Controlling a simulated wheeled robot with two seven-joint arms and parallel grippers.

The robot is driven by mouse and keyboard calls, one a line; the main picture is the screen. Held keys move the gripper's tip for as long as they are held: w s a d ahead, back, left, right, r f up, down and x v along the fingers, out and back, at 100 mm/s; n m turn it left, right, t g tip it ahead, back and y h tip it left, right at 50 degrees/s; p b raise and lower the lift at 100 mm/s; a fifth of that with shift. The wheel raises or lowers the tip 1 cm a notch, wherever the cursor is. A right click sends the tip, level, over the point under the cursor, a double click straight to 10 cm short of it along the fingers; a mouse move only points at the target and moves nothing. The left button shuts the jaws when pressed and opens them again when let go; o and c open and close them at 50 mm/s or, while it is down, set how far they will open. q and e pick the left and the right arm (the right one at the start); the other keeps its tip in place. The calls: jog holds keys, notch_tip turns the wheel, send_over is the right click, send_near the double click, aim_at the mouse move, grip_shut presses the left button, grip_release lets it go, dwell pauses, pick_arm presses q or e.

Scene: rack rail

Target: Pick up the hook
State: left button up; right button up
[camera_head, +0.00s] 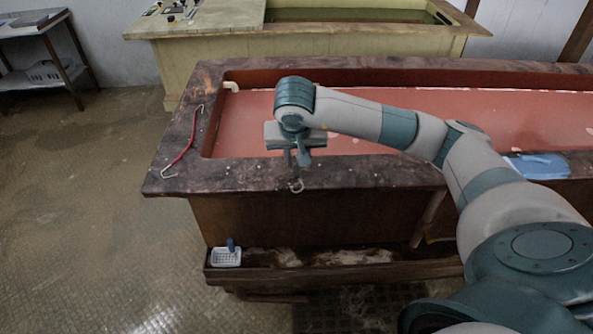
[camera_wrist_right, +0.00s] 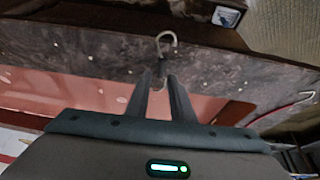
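A small pale metal hook (camera_head: 297,187) lies at the front edge of the dark basin rim, its curved end toward the outer edge. In the right wrist view the hook (camera_wrist_right: 166,40) is just beyond my right fingertips, its darker lower end lined up with the gap between them. My right gripper (camera_head: 296,160) points down over the inner side of the front rim, a little behind the hook; its fingers (camera_wrist_right: 160,80) are apart with nothing held between them. A second, red-handled hook (camera_head: 183,150) lies on the left rim. My left gripper is not in view.
The dark stone rim (camera_head: 240,175) surrounds a basin with a reddish floor (camera_head: 245,120). A blue cloth (camera_head: 538,166) lies at right. A white basket (camera_head: 226,257) sits on a low ledge below. The rim around the hook is mostly clear.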

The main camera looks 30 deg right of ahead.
aim_at(297, 170)
jog(key=shift+w+f+p, duration=0.15)
jog(key=shift+f+p, duration=0.4)
jog(key=shift+f, duration=0.1)
jog(key=shift+p+x, duration=0.45)
jog(key=shift+x, duration=0.6)
jog(key=shift+w+d+f, duration=0.1)
jog(key=shift+w+f, duration=0.1)
jog(key=shift+f, duration=0.45)
grip_shut()
